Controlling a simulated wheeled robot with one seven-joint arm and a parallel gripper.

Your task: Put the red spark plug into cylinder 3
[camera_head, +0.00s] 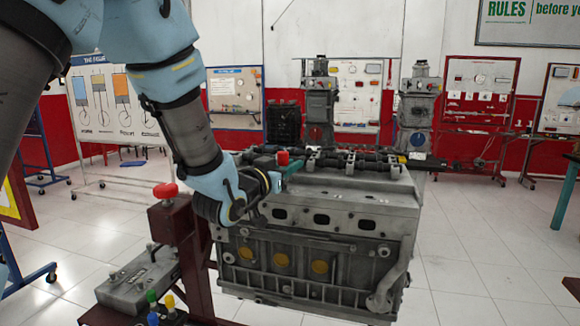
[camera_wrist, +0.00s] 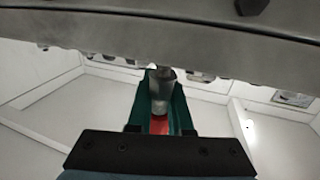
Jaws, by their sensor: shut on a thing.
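My gripper (camera_head: 292,166) has green fingers and is shut on the red spark plug (camera_head: 283,158), at the top left end of the grey engine block (camera_head: 320,218). In the wrist view the plug's red part (camera_wrist: 159,125) and its grey metal body (camera_wrist: 161,88) show between the green fingers. The metal end points toward a large grey edge that crosses the top of that view. I cannot tell which opening is cylinder 3; the holes on top are hidden by the black parts there. Whether the plug touches the engine is not clear.
Green (camera_head: 151,296), yellow (camera_head: 169,301) and blue (camera_head: 153,318) plug-like tops stand by a grey block (camera_head: 138,277) at lower left. A red knob (camera_head: 165,190) tops the dark red stand beside the engine. Black rails (camera_head: 350,160) run along the engine top.

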